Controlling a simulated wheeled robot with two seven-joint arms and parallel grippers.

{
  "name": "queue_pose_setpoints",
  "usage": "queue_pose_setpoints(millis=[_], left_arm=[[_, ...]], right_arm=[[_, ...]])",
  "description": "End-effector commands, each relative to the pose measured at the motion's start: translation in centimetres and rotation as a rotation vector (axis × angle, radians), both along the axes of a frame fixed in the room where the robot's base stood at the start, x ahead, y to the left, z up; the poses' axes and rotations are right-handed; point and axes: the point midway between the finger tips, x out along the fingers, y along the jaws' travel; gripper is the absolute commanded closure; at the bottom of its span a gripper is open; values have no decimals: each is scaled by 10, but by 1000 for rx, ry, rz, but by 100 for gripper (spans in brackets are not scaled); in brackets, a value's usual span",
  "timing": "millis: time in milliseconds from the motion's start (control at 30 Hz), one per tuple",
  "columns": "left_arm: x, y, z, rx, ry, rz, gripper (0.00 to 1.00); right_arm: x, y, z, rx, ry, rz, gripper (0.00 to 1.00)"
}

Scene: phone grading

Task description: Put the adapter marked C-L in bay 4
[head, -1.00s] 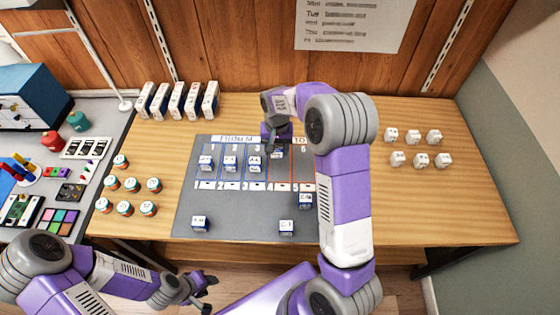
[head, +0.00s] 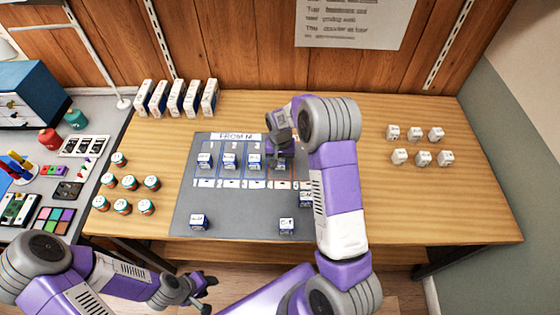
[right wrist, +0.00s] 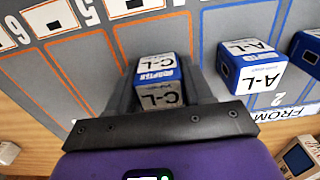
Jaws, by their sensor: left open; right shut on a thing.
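The adapter marked C-L (right wrist: 158,78) is a small white and blue box between the fingers of my right gripper (right wrist: 160,95) in the right wrist view. In the head view my right gripper (head: 281,150) reaches down over bay 4 on the grey mat (head: 245,205). The C-L box partly shows below it there; I cannot tell whether it touches the mat. The adapter marked A-L (right wrist: 250,65) stands in the bay beside it, apart from the gripper. My left gripper (head: 204,290) is open and empty in front of the table.
Similar boxes stand in bay 1 (head: 204,160), bay 2 (head: 229,160) and bay 3 (head: 254,160). Loose boxes stand at the mat's front left (head: 199,222) and front right (head: 287,226). Another box (head: 305,199) is partly hidden by my right arm.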

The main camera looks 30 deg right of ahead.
Motion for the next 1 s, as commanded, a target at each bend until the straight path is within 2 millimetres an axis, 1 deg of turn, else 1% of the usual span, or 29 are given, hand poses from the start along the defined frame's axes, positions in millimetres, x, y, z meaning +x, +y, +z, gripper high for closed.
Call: queue_pose_setpoints(millis=[167, 200, 333, 600, 733, 867, 1000], left_arm=[[0, 0, -3, 0, 0, 0, 57], [0, 0, -3, 0, 0, 0, 57], [0, 0, -2, 0, 0, 0, 57], [0, 0, -2, 0, 0, 0, 57], [0, 0, 2, 0, 0, 0, 57], [0, 0, 6, 0, 0, 0, 57], [0, 0, 13, 0, 0, 0, 57]], right_arm=[[0, 0, -4, 0, 0, 0, 79], [0, 0, -3, 0, 0, 0, 45], [0, 0, -3, 0, 0, 0, 25], [0, 0, -2, 0, 0, 0, 24], [0, 0, 5, 0, -1, 0, 24], [1, 0, 27, 0, -4, 0, 24], [1, 0, 60, -1, -5, 0, 24]])
